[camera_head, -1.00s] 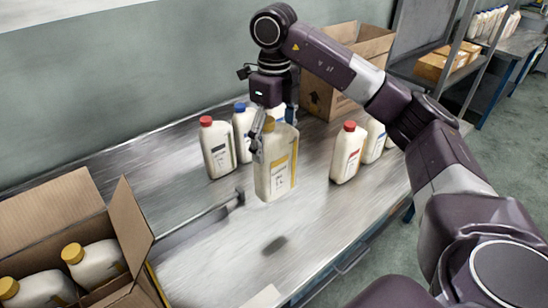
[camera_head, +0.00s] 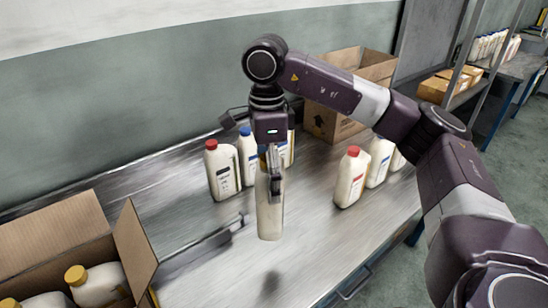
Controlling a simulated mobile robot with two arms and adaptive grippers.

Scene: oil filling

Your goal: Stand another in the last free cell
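My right gripper (camera_head: 275,172) is shut on a white bottle (camera_head: 270,213) and holds it upright above the metal table (camera_head: 330,238). The bottle's cap is mostly hidden by the fingers. An open cardboard box (camera_head: 136,240) stands at the lower left. In it are a yellow-capped bottle (camera_head: 97,284) and, at the bottom edge, part of another yellow-capped bottle (camera_head: 45,300). The rest of the box's inside, including any free cell, is out of the picture or hidden.
A red-capped bottle (camera_head: 222,170) and blue-capped bottles (camera_head: 247,155) stand behind the held bottle. Another red-capped bottle (camera_head: 351,177) and more bottles (camera_head: 380,160) stand to its right. A second open box (camera_head: 325,122) is at the back.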

